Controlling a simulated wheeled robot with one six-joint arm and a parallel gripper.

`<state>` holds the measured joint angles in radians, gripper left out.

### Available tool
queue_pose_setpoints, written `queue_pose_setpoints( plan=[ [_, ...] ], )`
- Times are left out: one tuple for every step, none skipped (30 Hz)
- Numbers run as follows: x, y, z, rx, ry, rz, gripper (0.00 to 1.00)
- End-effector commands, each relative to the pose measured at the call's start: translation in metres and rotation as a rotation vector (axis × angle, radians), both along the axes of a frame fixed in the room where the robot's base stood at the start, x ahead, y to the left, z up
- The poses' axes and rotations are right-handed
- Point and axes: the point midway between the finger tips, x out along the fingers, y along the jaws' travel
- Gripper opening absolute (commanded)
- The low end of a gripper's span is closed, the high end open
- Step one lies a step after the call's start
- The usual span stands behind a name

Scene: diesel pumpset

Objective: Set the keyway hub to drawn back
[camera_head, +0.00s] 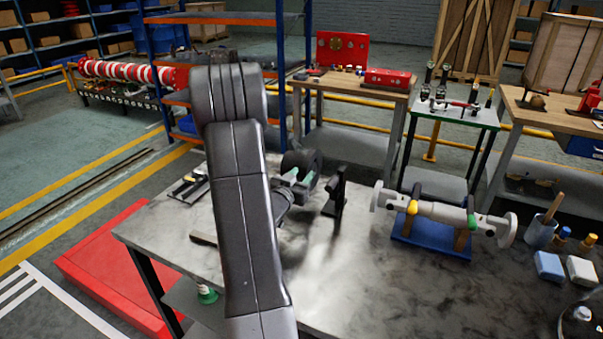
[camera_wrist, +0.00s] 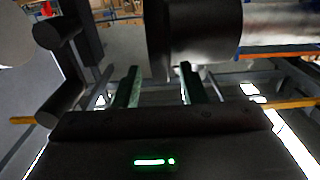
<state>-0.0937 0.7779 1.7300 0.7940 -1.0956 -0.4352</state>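A dark round drum-like part (camera_head: 302,162) stands on the grey bench behind my wrist in the head view. It looks like the keyway hub, though I cannot be sure. A dark cylinder (camera_wrist: 200,35) fills the upper middle of the wrist view, with a pale shaft (camera_wrist: 280,22) running right from it. My gripper (camera_wrist: 158,78) has its two green fingers apart, with nothing visibly held between them. The right fingertip overlaps the cylinder's lower edge; I cannot tell whether it touches. In the head view my gripper (camera_head: 298,180) is partly hidden by my arm.
A black upright bracket (camera_head: 335,193) stands just right of my gripper. A pale shaft (camera_head: 440,211) rests on a blue stand (camera_head: 430,238) farther right. A cup (camera_head: 541,232) and small blocks sit at the bench's right. The bench's front middle (camera_head: 350,290) is clear.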

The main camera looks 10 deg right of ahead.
Motion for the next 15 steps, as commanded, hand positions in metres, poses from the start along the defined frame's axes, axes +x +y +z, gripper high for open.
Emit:
queue_pose_setpoints(
  plan=[
    [0.0027, -0.0024, 0.0001, 0.000, 0.001, -0.001, 0.38],
    [0.0038, -0.0031, -0.0001, 0.000, 0.001, 0.000, 0.38],
    [0.0050, -0.0037, -0.0003, 0.000, 0.001, 0.000, 0.38],
    [0.0055, -0.0041, -0.0004, 0.000, 0.001, 0.000, 0.38],
    [0.0059, -0.0042, -0.0004, 0.000, 0.001, 0.001, 0.38],
    [0.0062, -0.0043, -0.0004, 0.000, 0.001, 0.001, 0.38],
    [0.0062, -0.0043, -0.0005, 0.000, 0.001, 0.001, 0.38],
    [0.0062, -0.0043, -0.0005, 0.000, 0.001, 0.001, 0.38],
    [0.0061, -0.0042, -0.0005, 0.000, 0.001, 0.001, 0.38],
    [0.0061, -0.0041, -0.0005, 0.000, 0.001, 0.001, 0.38],
    [0.0061, -0.0041, -0.0005, 0.000, 0.001, 0.001, 0.38],
    [0.0060, -0.0042, -0.0005, 0.000, 0.001, 0.001, 0.34],
    [0.0060, -0.0042, -0.0005, 0.000, 0.001, 0.001, 0.28],
    [0.0059, -0.0041, -0.0004, 0.000, 0.001, 0.001, 0.22],
    [0.0059, -0.0041, -0.0004, 0.000, 0.001, 0.001, 0.15]
  ],
)
